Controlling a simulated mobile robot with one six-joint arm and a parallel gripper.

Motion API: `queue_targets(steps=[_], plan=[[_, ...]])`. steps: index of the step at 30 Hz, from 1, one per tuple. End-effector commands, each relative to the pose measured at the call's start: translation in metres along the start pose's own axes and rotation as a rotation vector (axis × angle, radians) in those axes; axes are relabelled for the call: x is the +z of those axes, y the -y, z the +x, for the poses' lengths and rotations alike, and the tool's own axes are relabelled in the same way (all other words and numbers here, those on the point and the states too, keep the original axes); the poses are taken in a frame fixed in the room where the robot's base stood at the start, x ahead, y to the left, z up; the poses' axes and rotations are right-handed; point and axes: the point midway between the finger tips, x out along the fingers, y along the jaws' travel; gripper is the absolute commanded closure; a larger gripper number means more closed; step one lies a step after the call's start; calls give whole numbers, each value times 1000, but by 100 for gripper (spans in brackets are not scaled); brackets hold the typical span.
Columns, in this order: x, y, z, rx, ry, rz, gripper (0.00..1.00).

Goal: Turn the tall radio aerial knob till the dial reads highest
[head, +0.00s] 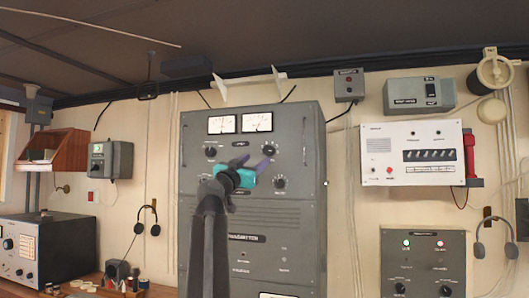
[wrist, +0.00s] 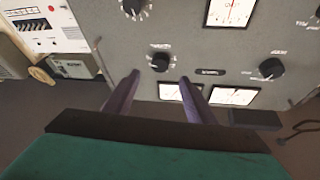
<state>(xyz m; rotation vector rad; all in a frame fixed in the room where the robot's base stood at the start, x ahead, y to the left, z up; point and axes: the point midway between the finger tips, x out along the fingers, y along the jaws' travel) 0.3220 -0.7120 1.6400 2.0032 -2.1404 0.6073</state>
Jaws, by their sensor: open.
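The tall grey radio cabinet (head: 300,235) stands against the wall, with two lit white dials (head: 222,124) (head: 257,121) near its top. Dark knobs show on its face, at upper left (head: 210,151) and lower right (head: 280,182). My gripper (head: 250,163) is open in front of the cabinet's upper part and hides some of its face. In the wrist view, turned about upside down, a dark knob (wrist: 159,62) lies beyond and between my open fingertips (wrist: 160,77), apparently apart from them. Another dial (wrist: 232,10) shows there. Knob labels and needle readings are too small to read.
A white panel (head: 410,140) with a red handset hangs at right, above a grey box with knobs (head: 425,270). Another radio set (head: 50,250) stands at left on a wooden bench. Headsets (head: 148,220) hang on the wall.

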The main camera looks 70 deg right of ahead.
Motion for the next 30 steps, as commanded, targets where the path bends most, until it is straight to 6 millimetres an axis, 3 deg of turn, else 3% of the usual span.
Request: queue_targets(steps=[15,21,30], plan=[[-2,1,71,0,0,0,49],[-2,0,85,0,0,0,49],[0,0,88,0,0,0,49]])
